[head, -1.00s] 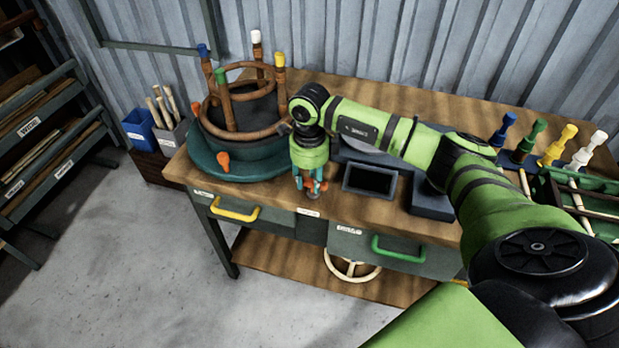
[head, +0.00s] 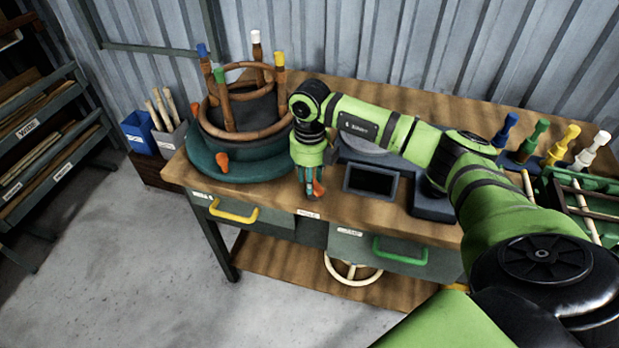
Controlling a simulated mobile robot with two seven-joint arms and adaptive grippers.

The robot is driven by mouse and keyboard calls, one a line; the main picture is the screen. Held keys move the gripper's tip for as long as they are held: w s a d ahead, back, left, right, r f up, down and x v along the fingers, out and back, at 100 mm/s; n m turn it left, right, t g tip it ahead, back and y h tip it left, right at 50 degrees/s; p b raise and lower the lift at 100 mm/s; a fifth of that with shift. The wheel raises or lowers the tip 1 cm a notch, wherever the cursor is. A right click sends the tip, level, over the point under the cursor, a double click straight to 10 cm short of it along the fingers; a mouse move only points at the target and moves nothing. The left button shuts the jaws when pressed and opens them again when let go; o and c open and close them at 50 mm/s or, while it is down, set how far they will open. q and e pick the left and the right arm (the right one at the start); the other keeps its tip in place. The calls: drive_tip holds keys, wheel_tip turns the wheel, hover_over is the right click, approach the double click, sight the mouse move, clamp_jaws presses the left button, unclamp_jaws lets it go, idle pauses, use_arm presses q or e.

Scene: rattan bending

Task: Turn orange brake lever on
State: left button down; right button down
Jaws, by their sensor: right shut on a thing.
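My right gripper (head: 311,189) points down at the front edge of the workbench, right of the round turntable. It is shut on a small orange lever-like part (head: 319,188), mostly hidden by the teal fingers; its orange end shows at their right side. Another orange lever (head: 222,161) stands at the front left of the dark teal turntable base (head: 250,174), clear of the gripper. I cannot tell from the picture which orange part is the brake lever. My left gripper is not in view.
A rattan frame (head: 243,128) with coloured caps stands on the turntable. A dark screen (head: 371,180) sits right of the gripper. Coloured pegs (head: 554,146) and a green crate (head: 548,188) are at the right. Drawers with yellow and green handles are below.

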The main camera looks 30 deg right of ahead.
drive_tip(key=m, duration=0.4)
drive_tip(key=shift+d+m, duration=0.2)
drive_tip(key=shift+m, duration=0.1)
drive_tip(key=m, duration=0.4)
drive_tip(key=shift+d+p, duration=0.15)
drive_tip(key=shift+p, duration=0.15)
drive_tip(key=shift+m, duration=0.3)
drive_tip(key=c, duration=0.9)
unclamp_jaws()
wheel_tip(320, 180, up, 12)
drive_tip(key=shift+r, duration=0.1)
